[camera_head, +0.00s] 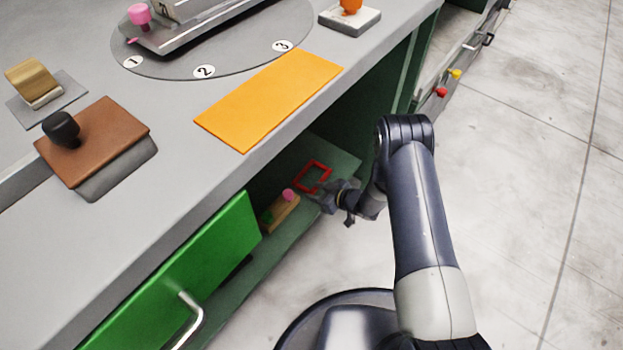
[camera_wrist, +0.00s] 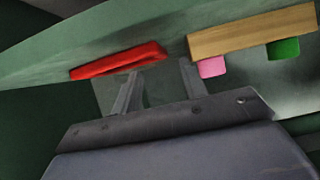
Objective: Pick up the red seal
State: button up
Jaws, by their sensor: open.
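The red seal is a square red frame (camera_head: 313,177) lying on the green shelf inside the cabinet under the counter. In the wrist view it shows edge-on as a red bar (camera_wrist: 110,64). My gripper (camera_head: 322,190) is inside the cabinet opening, close to the near side of the seal. In the wrist view my gripper (camera_wrist: 160,68) has its two fingers apart with nothing between them. The seal's right end lies just beyond the left fingertip. I cannot tell whether they touch.
A wooden block (camera_head: 281,212) with pink and green parts lies on the shelf left of the seal; it also shows in the wrist view (camera_wrist: 250,32). An open green door (camera_head: 190,275) stands at left. The counter edge (camera_head: 330,100) overhangs the shelf. The floor is clear at right.

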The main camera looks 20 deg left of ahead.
aim_at(302, 187)
jog(key=b+x, duration=0.2)
jog(key=x, duration=0.2)
jog(key=shift+a+f, duration=0.15)
jog(key=shift+a, duration=0.15)
jog(key=shift+w+a, duration=0.2)
jog(key=shift+a, duration=0.1)
grip_shut()
